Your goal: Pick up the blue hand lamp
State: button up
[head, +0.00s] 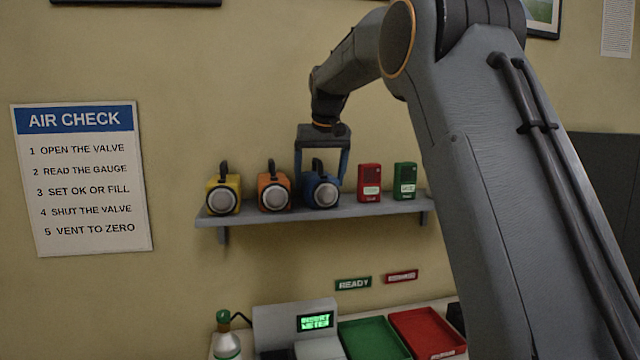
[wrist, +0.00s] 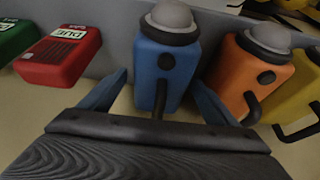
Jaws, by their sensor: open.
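The blue hand lamp (head: 320,191) stands on the wall shelf, third from the left, with a pale round lens in front and a dark handle on top. My gripper (head: 322,180) is open above it and points down, with one finger on each side of the lamp in the head view. In the wrist view the blue hand lamp (wrist: 165,70) lies between the two blue fingers of my gripper (wrist: 163,92). Its handle is toward the palm. I cannot tell whether a finger touches it.
On the shelf (head: 385,208) an orange lamp (head: 273,188) and a yellow lamp (head: 222,193) stand left of the blue one. A red box (head: 369,182) and a green box (head: 405,181) stand to its right. Below are a green tray (head: 373,340) and a red tray (head: 428,332).

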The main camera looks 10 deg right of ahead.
jog(key=shift+f, duration=0.15)
jog(key=c, duration=1.4)
jog(key=shift+c, duration=1)
jog(key=shift+r+b, duration=0.35)
jog(key=shift+b, duration=0.2)
